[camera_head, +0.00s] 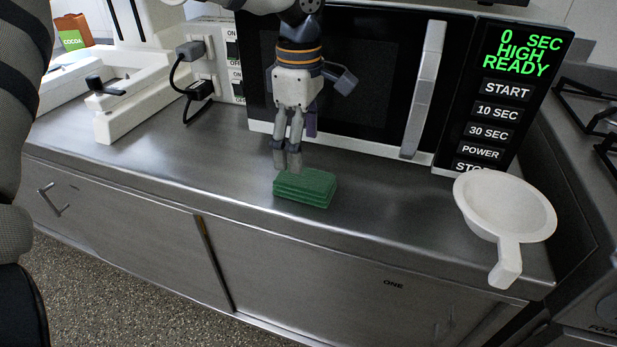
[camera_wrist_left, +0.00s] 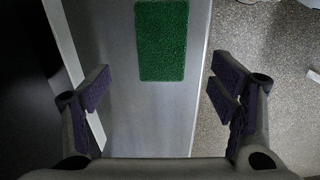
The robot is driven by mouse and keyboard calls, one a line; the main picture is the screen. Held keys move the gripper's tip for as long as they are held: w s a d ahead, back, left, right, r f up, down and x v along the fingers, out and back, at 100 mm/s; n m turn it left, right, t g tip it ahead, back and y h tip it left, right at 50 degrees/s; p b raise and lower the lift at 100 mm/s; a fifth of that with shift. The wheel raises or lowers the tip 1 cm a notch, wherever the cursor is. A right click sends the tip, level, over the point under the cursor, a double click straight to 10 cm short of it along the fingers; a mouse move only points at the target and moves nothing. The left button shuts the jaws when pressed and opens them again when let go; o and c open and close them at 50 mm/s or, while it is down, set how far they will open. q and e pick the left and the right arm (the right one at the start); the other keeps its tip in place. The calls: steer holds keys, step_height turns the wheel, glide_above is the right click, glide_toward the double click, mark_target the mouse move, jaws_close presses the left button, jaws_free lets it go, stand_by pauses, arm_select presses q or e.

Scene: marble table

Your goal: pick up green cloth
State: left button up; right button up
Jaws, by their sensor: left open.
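The green cloth (camera_head: 305,188) is a small folded-looking stack lying flat on the steel counter, near its front edge. It also shows in the left wrist view (camera_wrist_left: 162,40), at the top centre, beyond the fingertips and roughly between their lines. My left gripper (camera_head: 287,160) points down just behind and slightly left of the cloth in the head view. Its fingers (camera_wrist_left: 160,88) are spread apart with nothing between them in the left wrist view. The exact height gap to the cloth is hard to tell. My right gripper is not in view.
A microwave (camera_head: 395,85) stands right behind the gripper. A white strainer (camera_head: 507,208) sits on the counter at the right, its handle toward the front edge. A white appliance (camera_head: 130,112) and a socket with a black plug (camera_head: 190,52) are at the left. Counter on both sides of the cloth is clear.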

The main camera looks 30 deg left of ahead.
mark_target(300, 177)
arm_select(q)
steer(key=f, duration=0.7)
steer(key=shift+s+f, duration=0.2)
steer(key=shift+f, duration=0.1)
steer(key=c, duration=1.2)
